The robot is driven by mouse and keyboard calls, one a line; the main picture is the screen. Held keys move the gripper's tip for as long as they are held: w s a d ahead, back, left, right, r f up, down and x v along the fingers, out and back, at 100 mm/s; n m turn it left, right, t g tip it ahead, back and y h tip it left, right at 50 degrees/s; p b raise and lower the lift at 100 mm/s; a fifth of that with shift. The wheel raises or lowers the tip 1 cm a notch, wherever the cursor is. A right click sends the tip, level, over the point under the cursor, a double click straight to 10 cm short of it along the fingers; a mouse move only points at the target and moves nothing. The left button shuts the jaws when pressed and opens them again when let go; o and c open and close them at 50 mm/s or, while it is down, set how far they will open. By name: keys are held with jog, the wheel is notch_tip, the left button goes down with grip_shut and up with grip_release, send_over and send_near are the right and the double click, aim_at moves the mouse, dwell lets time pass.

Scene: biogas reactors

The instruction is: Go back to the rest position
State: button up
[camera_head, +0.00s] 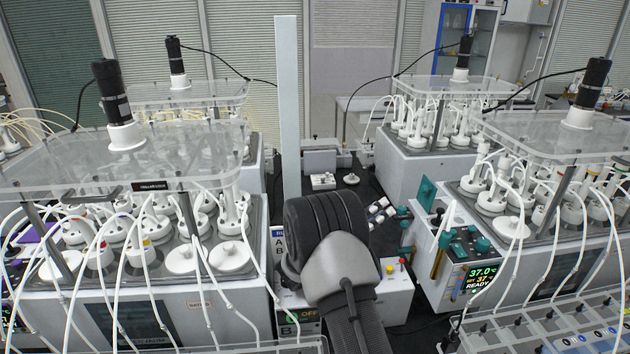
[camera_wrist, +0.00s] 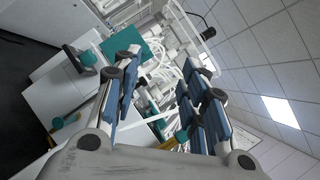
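My gripper (camera_head: 384,211) shows small in the head view, just right of my dark arm, with its lower parts hidden by the arm. In the wrist view my gripper (camera_wrist: 160,80) has its blue-padded fingers spread apart. Nothing is held between them. The arm is folded in the middle of the head view, in the aisle between the reactor benches.
Left reactors (camera_head: 150,180) and right reactors (camera_head: 560,150) carry tubes and clear lids with black motors. A heater unit with a display (camera_head: 483,273) stands close to my gripper's right. A white box with a red button (camera_head: 392,275) is near my arm. The dark aisle beyond is narrow.

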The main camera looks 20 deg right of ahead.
jog(key=s+a+r+m+g+y, duration=0.3)
jog(key=s+m+y, duration=0.2)
jog(key=s+m, duration=0.4)
jog(key=s+a+r+m+g+y, duration=0.2)
jog(key=s+a+r+m+y, duration=0.4)
jog(key=s, duration=0.6)
jog(key=s+a+f+m+t+y, duration=0.2)
jog(key=s+a+m+y, duration=0.3)
jog(key=a, duration=0.5)
jog(key=s+a+f+m+t+y, duration=0.2)
jog(key=s+a+m+t+y, duration=0.3)
jog(key=a+m, duration=0.4)
jog(key=shift+s+a+f+t, duration=0.15)
jog(key=shift+a+f+t, duration=0.15)
jog(key=shift+a, duration=0.55)
